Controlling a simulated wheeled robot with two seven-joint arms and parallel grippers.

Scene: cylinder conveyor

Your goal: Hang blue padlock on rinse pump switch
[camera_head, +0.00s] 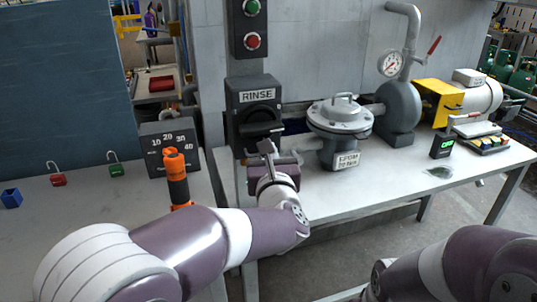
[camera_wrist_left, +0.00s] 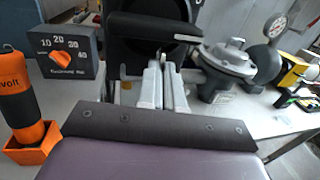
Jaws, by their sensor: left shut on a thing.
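The rinse switch is a black box (camera_head: 253,112) under a RINSE label, with a black handle set across it. The handle also shows close up in the wrist view (camera_wrist_left: 150,27). My left gripper (camera_head: 267,150) is just in front of the switch's lower part. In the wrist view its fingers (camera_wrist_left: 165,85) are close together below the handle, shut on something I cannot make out. No blue padlock is clearly visible. A small blue box-like thing (camera_head: 11,198), with no shackle visible, sits at the far left of the bench. My right gripper is out of view.
A red padlock (camera_head: 58,180) and a green padlock (camera_head: 117,170) stand on the left bench. An orange-black tool (camera_head: 176,178) and a dial box (camera_head: 168,146) are left of the gripper.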

